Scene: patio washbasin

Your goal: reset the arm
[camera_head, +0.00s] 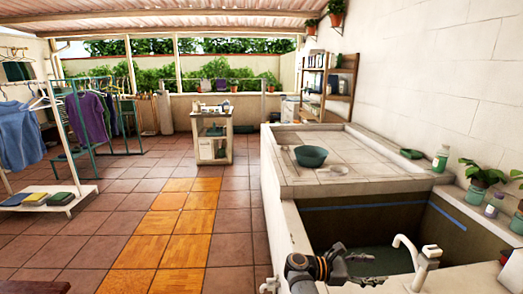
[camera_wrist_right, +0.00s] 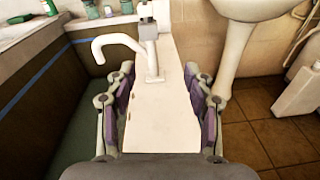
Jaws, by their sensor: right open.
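My right arm comes in at the bottom of the head view, dark with an orange ring. Its gripper (camera_head: 352,260) is over the near edge of the sunken washbasin, left of the white tap (camera_head: 425,262). In the right wrist view the gripper (camera_wrist_right: 161,108) is open and empty, with its purple-padded fingers wide apart. The white ledge (camera_wrist_right: 160,128) shows between the fingers, and the curved tap (camera_wrist_right: 118,42) stands beyond them. My left gripper is not in view.
The basin's tiled counter (camera_head: 350,155) holds a green bowl (camera_head: 310,156). A green-white bottle (camera_head: 441,158) and potted plants (camera_head: 482,175) line the right wall. A clothes rack (camera_head: 65,135) stands at left. The tiled floor (camera_head: 185,215) between is clear.

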